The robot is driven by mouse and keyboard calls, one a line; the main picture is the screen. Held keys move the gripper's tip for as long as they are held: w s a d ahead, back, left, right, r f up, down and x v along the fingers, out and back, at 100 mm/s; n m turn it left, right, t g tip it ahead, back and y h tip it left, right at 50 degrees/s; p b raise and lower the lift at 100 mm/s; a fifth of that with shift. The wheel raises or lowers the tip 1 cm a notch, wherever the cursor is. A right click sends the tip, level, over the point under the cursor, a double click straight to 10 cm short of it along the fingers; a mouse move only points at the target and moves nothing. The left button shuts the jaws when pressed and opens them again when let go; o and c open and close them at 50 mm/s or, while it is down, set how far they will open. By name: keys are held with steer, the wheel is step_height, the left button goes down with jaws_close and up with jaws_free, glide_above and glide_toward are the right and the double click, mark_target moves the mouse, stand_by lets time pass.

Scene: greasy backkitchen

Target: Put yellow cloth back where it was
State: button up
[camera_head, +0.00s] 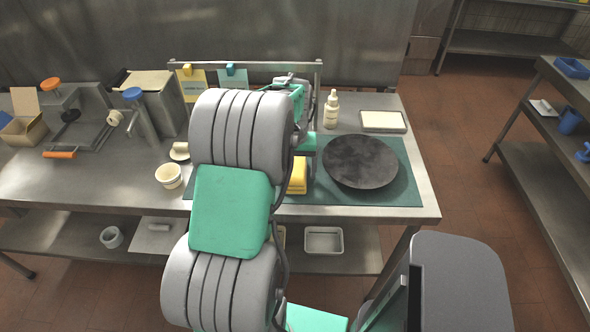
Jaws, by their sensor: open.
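A folded yellow cloth (298,176) lies on the dark green mat (400,186), left of a round dark plate (361,161). My arm covers the left part of the cloth. The end of my arm with my gripper (298,112) is beyond the cloth, near the back of the table. The gripper is open, but its fingertips are mostly hidden by my own arm, and I see nothing held in it.
A squeeze bottle (331,111) and a shallow tray (383,121) stand behind the plate. A rail (245,63) with hanging cards runs along the back. A cup (169,176) and a metal box (157,100) stand left. The steel table's (110,184) front left is clear.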

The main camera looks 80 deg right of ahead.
mark_target(295, 170)
step_height(295, 170, up, 12)
steer(key=b, duration=0.1)
steer(key=w+a+r+n+t+h, duration=0.1)
steer(key=w+a+n, duration=0.2)
steer(key=w+a, duration=0.7)
steer(key=w+a+r+n, duration=0.1)
steer(key=w+a+n, duration=0.3)
steer(key=w+a, duration=0.6)
steer(key=w+a+f+n, duration=0.1)
steer(key=a+n, duration=0.2)
steer(key=a, duration=0.6)
steer(key=w+a+f+n+t, duration=0.1)
steer(key=a+n, duration=0.1)
steer(key=a, duration=0.7)
steer(key=w+a+f+n+t+y, duration=0.1)
steer(key=w+a+n, duration=0.1)
steer(key=a, duration=0.7)
steer(key=shift+f+n, duration=0.35)
steer(key=shift+n, duration=0.45)
steer(key=shift+w+d, duration=0.1)
